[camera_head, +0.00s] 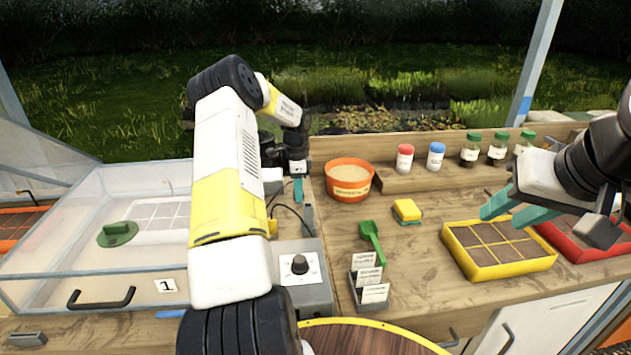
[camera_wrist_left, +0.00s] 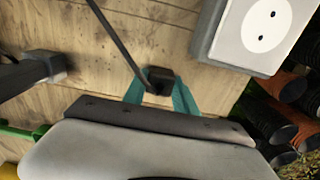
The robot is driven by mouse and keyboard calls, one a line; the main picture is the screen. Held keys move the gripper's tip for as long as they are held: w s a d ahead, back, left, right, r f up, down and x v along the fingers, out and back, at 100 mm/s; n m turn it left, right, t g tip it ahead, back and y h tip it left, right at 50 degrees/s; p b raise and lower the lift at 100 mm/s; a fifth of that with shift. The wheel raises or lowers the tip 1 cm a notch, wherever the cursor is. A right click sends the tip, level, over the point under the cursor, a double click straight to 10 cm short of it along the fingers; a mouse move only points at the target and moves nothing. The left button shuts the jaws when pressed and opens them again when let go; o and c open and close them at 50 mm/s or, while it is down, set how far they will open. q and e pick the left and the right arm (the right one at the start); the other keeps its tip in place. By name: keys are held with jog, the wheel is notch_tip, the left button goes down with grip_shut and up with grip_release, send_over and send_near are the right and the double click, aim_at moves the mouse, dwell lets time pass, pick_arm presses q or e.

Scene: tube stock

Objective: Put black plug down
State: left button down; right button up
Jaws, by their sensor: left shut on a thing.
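The black plug (camera_wrist_left: 160,78) is between the teal fingertips of my left gripper (camera_wrist_left: 162,95) in the left wrist view, with its black cable running up and left. My left gripper is shut on it above the wooden bench; whether the plug touches the wood I cannot tell. In the head view my left gripper (camera_head: 298,188) is at the back of the bench, and the plug is not clearly visible there. A white two-hole socket (camera_wrist_left: 262,22) is up and right of the plug, apart from it. My right gripper (camera_head: 518,208) is open and empty above a yellow tray.
A grey box with a black knob (camera_head: 300,264), a clear lidded case (camera_head: 60,262), an orange pot (camera_head: 349,191), a green scoop (camera_head: 372,240), a sponge (camera_head: 407,211), and yellow (camera_head: 487,272) and red (camera_head: 590,256) trays crowd the bench. Bare wood lies around the sponge.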

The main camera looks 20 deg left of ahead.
pick_arm(q)
jog(key=c, duration=1)
grip_release()
notch_tip(320, 180, up, 12)
jog(key=s+d+r+n+t, duration=0.1)
jog(key=s+d+r, duration=0.2)
jog(key=r, duration=0.2)
jog(key=s+d+r+n, duration=0.1)
jog(key=s+d+r, duration=0.1)
jog(key=d+r, duration=0.3)
jog(key=s+d+r+n+t, duration=0.25)
jog(key=s+d+r, duration=0.2)
jog(key=s, duration=0.55)
jog(key=s+d+r+n+t, duration=0.1)
jog(key=s+d+r+n, duration=0.3)
jog(key=s, duration=0.7)
jog(key=s+d+f+n+t+h, duration=0.1)
jog(key=s+d+n+h, duration=0.1)
jog(key=s, duration=0.7)
jog(key=shift+s+d+f+n+t, duration=0.15)
jog(key=shift+s+f+n+t, duration=0.25)
jog(key=shift+n, duration=0.45)
